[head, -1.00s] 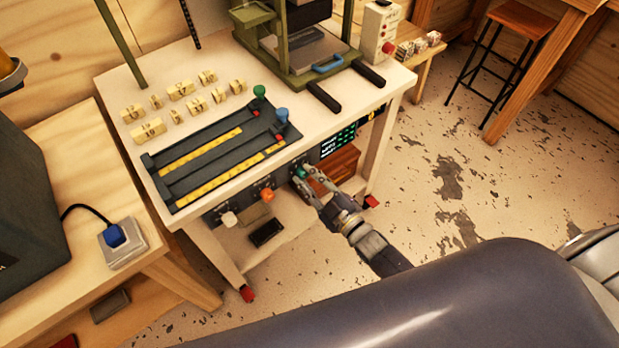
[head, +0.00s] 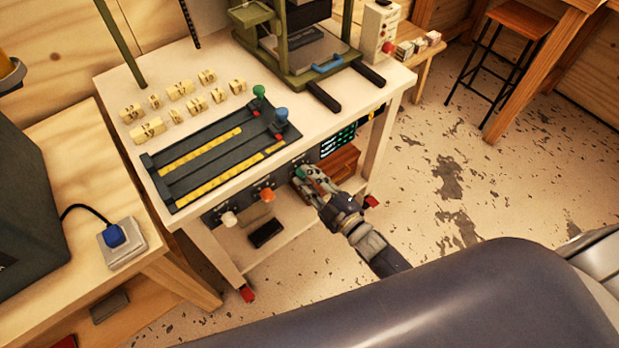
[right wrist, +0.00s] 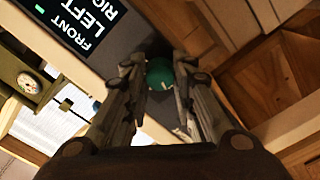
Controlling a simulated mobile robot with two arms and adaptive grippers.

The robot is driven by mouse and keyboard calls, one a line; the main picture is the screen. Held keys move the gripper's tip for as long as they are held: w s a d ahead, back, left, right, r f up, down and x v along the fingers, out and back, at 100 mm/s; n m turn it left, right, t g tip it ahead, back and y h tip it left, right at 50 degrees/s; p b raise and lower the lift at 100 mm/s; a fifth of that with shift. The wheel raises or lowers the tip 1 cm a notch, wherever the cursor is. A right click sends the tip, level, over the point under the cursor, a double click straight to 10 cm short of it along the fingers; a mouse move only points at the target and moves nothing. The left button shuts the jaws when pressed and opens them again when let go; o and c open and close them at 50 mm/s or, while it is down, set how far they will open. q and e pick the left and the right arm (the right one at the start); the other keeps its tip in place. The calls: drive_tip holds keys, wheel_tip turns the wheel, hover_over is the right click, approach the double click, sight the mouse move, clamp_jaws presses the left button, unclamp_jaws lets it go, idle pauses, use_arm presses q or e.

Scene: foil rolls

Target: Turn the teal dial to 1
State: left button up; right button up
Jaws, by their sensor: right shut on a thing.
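The teal dial (right wrist: 160,73) sits on the dark front panel of the white table and shows between my right gripper's fingers in the right wrist view. A small pale mark shows on its face; the number it points at cannot be read. My right gripper (head: 305,178) is shut on the dial, one finger on each side, and mostly hides it in the head view. My left gripper is not in view.
An orange knob (head: 267,195) and a white knob (head: 229,219) sit left on the same panel. A lit display (head: 338,140) is to the right. A wooden drawer box (head: 342,162) stands close beside my right gripper. Open floor (head: 440,190) lies to the right.

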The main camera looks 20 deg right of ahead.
drive_tip(key=o, duration=1.1)
drive_tip(key=shift+c, duration=0.2)
drive_tip(key=v, duration=1.2)
drive_tip(key=s+d+f+m+g+h, duration=0.2)
drive_tip(key=s+f+m+g, duration=0.15)
drive_tip(key=f, duration=0.85)
drive_tip(key=s+d+f+m+g+h, duration=0.25)
drive_tip(key=s+f+g, duration=0.2)
drive_tip(key=f, duration=0.75)
drive_tip(key=s+f+m+g, duration=0.2)
drive_tip(key=s+f, duration=0.3)
drive_tip(key=s, duration=0.3)
drive_tip(key=s+f+m+g+h, duration=0.1)
drive_tip(key=s+f+m+g, duration=0.1)
drive_tip(key=s, duration=0.6)
drive_tip(key=s+f+m+g, duration=0.1)
drive_tip(key=s+f+g, duration=0.3)
drive_tip(key=s+f, duration=0.3)
drive_tip(key=shift+s+f+m+h, duration=0.35)
drive_tip(key=shift+s+m, duration=0.05)
drive_tip(key=shift+s, duration=0.05)
